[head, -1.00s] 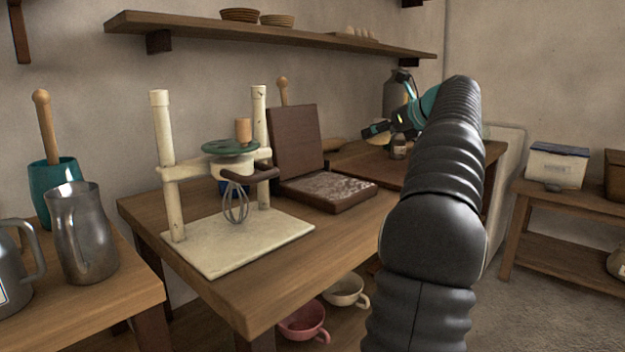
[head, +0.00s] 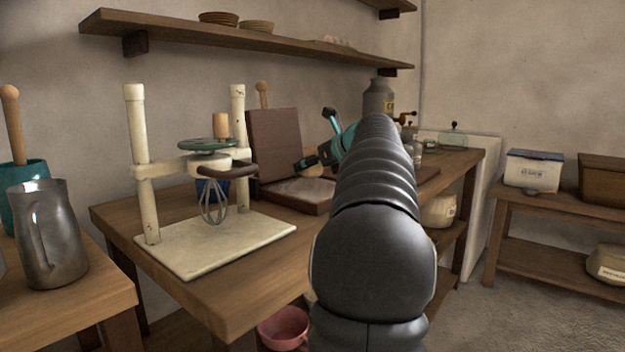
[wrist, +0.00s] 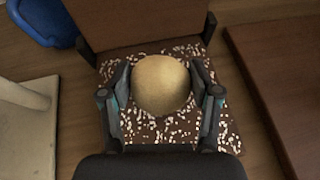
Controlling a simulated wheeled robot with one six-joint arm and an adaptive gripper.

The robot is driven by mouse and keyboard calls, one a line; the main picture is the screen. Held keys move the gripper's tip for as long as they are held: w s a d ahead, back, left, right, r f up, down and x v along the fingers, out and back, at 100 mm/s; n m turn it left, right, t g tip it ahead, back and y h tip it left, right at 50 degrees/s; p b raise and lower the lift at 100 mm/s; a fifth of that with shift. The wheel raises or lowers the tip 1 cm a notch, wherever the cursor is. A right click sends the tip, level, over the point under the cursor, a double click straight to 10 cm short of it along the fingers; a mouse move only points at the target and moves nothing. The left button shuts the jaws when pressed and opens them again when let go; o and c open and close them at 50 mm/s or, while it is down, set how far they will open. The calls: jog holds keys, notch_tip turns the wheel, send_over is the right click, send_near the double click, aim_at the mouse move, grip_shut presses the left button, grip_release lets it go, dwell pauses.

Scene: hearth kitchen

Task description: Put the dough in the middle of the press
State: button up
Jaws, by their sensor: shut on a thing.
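The dough (wrist: 162,84) is a pale tan ball held between the two fingers of my gripper (wrist: 161,98). The press is a dark brown hinged board with its lid (head: 274,148) standing open and its base (head: 303,196) flat on the table. In the wrist view the speckled press base (wrist: 155,130) lies under the dough, with the lid (wrist: 140,22) behind it. The dough appears near the middle of the base. I cannot tell whether it touches the base. In the head view my gripper (head: 308,163) is beside the lid, over the base, and the dough is not clearly visible.
A cream stand with a whisk (head: 215,205) is left of the press. A dark brown board (wrist: 285,75) lies to the right and a blue container (wrist: 45,20) stands at the back left. A metal pitcher (head: 48,235) stands on the nearer left table (head: 75,300).

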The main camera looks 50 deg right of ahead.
aim_at(317, 174)
jog(key=shift+f+b, duration=0.35)
jog(key=shift+f, duration=1.15)
jog(key=shift+f, duration=0.15)
jog(key=o, duration=0.9)
jog(key=shift+c, duration=0.2)
jog(key=shift+r, duration=0.2)
jog(key=v, duration=1.2)
jog(key=shift+p, duration=0.45)
jog(key=shift+d, duration=0.1)
